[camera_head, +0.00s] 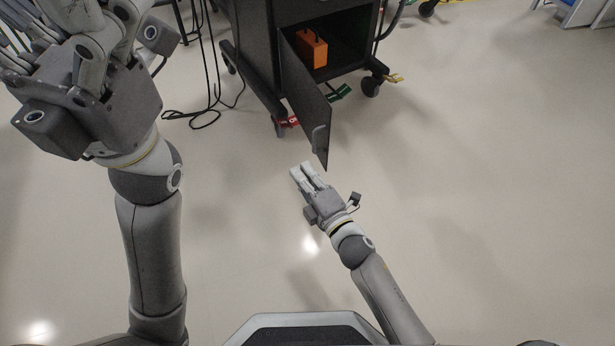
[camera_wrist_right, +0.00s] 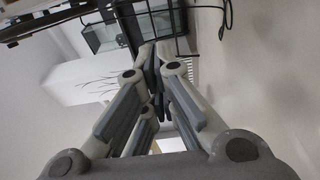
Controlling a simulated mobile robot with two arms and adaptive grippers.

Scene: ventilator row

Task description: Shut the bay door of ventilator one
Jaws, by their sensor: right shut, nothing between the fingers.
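The ventilator cart (camera_head: 258,45) is dark and stands at the top middle of the head view. Its bay door (camera_head: 305,97) is swung wide open toward me, with a grey handle (camera_head: 319,140) near its free edge. An orange block-like object (camera_head: 312,48) sits inside the open bay. My right gripper (camera_head: 304,168) is shut and empty, just below the door's free lower end in the picture; I cannot tell whether they touch. In the right wrist view its fingers (camera_wrist_right: 157,75) are together. My left gripper (camera_head: 85,40) is raised at the upper left, its fingertips cut off by the frame.
Black cables (camera_head: 208,105) lie on the floor left of the cart. The cart's castors (camera_head: 371,87) carry red, green and yellow tabs. A blue and white piece (camera_head: 580,12) stands at the top right.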

